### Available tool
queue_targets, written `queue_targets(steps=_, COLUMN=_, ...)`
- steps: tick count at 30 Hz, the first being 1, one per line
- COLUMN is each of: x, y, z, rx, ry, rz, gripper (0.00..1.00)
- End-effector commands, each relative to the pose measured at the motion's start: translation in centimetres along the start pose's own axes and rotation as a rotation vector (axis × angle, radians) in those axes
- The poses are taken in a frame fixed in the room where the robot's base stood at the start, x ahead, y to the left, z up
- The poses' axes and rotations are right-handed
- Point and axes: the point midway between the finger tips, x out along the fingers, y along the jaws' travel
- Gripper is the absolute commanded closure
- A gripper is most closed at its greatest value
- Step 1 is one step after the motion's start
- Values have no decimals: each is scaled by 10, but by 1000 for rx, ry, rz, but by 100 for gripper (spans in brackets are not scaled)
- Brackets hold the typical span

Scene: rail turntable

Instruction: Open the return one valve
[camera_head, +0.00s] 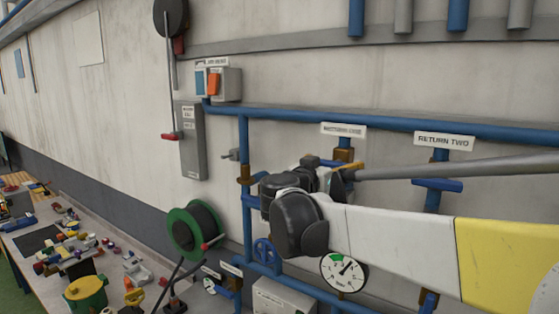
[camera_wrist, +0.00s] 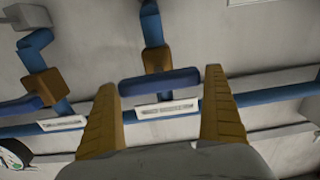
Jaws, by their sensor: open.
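In the head view, a label (camera_head: 343,130) with blurred lettering sits left of the RETURN TWO label (camera_head: 444,141). A brown valve body (camera_head: 344,154) shows under the blurred label; my gripper and wrist hide what lies below it. In the wrist view, a blue handle (camera_wrist: 160,82) lies crosswise to its pipe, beside a brown valve body (camera_wrist: 155,60) and an unreadable label (camera_wrist: 166,110). My gripper (camera_wrist: 160,92) is open and empty, with one yellow finger towards each end of this handle. Contact cannot be told. I cannot read whether this is return one.
The RETURN TWO valve's blue handle (camera_head: 438,185) is crosswise to its pipe. A blue main pipe (camera_head: 290,117) runs along the wall. A gauge (camera_head: 343,272), a blue handwheel (camera_head: 264,251) and a hose reel (camera_head: 194,229) are lower. A cluttered bench (camera_head: 52,220) stands left.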

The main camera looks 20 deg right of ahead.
Motion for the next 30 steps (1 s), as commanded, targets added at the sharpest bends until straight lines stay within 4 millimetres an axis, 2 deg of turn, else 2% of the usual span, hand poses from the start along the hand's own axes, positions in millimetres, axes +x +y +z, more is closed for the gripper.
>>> queue_targets(steps=7, x=1, y=0, z=0, rx=0, ry=0, rz=0, gripper=0)
queue_targets(steps=11, x=0, y=0, z=0, rx=0, ry=0, rz=0, gripper=39)
queue_targets(steps=23, x=0, y=0, z=1, rx=-25, ry=-1, rz=0, gripper=40)
queue_targets(steps=30, x=0, y=-1, z=2, rx=-145, ry=-1, rz=0, gripper=40)
